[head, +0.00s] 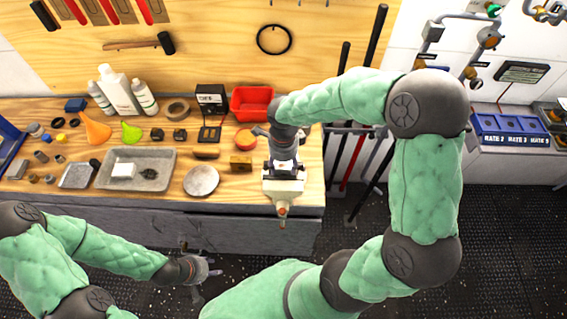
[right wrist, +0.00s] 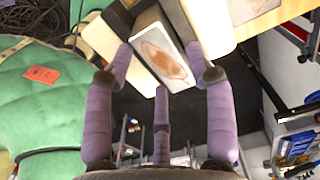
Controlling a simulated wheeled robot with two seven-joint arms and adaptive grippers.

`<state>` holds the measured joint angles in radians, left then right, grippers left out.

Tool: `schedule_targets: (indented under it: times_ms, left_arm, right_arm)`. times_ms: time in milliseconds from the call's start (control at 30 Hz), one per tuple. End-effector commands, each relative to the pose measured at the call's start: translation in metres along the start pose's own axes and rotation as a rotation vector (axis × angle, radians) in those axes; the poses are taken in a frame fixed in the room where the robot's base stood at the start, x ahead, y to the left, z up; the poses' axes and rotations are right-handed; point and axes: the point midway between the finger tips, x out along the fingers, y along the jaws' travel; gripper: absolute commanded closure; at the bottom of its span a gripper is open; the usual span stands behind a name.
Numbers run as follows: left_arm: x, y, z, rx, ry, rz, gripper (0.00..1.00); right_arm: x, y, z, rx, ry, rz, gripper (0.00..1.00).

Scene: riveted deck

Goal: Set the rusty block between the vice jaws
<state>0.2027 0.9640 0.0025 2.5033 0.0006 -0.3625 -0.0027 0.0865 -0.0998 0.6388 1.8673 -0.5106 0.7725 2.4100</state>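The vice (head: 284,188), cream with dark jaws, stands at the bench's right front edge. In the right wrist view, the rusty block (right wrist: 160,52), pale-edged with a brown rust patch on its face, sits between the vice's dark jaws, with cream vice body (right wrist: 205,22) beside them. My right gripper (head: 284,158) is directly above the vice. In the right wrist view its lilac fingertips (right wrist: 159,50) lie on either side of the block; whether they press on it is unclear. My left gripper (head: 208,271) is empty, fingers spread, in front of the bench.
A red bin (head: 252,102) and a black case (head: 211,98) stand behind. Long bars (head: 345,165) stand right of the bench.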

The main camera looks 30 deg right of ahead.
Motion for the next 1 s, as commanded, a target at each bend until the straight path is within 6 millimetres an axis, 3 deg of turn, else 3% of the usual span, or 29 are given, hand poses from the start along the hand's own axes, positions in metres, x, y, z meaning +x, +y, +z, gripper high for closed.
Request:
schedule_targets:
  times_ms: [467,1000]
  left_arm:
    - [-0.005,0.002,0.0,0.0,0.0,0.0,0.6]
    - [-0.013,0.005,0.0,0.0,0.0,0.0,0.6]
  right_arm:
    - [-0.005,0.0,0.0,0.0,0.0,0.0,0.31]
    - [-0.102,0.0,0.0,0.0,-0.002,-0.002,0.31]
